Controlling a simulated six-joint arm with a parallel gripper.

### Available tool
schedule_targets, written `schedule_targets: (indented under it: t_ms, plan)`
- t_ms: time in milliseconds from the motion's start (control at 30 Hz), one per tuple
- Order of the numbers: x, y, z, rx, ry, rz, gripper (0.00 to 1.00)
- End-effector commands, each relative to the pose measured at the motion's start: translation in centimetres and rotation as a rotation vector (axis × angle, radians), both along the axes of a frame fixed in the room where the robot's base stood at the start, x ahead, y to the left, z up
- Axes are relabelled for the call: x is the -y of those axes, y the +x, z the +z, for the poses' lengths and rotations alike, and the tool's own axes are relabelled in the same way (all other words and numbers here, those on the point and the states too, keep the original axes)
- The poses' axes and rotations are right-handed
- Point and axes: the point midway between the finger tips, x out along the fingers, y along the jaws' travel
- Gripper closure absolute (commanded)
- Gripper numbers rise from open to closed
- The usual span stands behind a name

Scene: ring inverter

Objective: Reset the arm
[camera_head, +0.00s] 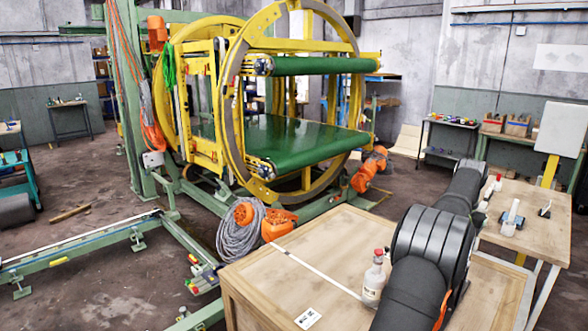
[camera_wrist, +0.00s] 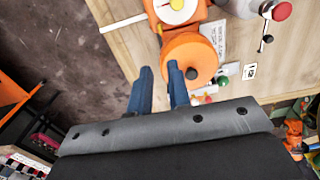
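My gripper (camera_wrist: 160,66) shows in the wrist view as two blue fingers reaching up from a dark grey wrist body. The fingers stand apart with a gap between them, and nothing is held. An orange round part (camera_wrist: 188,55) lies just beyond and right of the right finger; I cannot tell whether they touch. In the head view my dark arm runs from the bottom edge up toward the upper right; the gripper cannot be made out there.
A wooden crate (camera_head: 262,285) bears a bottle (camera_head: 375,278) close beside my arm. A wooden workbench (camera_head: 520,230) stands at the right. A yellow ring machine (camera_head: 238,60) with green belts fills the middle. In the wrist view, a red knob (camera_wrist: 282,11) is at upper right.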

Motion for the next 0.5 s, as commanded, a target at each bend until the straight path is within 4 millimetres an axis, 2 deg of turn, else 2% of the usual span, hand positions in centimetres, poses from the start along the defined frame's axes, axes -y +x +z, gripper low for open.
schedule_targets:
  t_ms: [33, 100, 500]
  plan:
    - [0.0, 0.0, 0.7, 0.001, -0.001, 0.000, 0.83]
    - [-0.1, -0.1, -1.4, -0.005, 0.004, 0.000, 0.83]
    - [0.0, -0.1, -9.5, -0.004, 0.002, 0.001, 0.83]
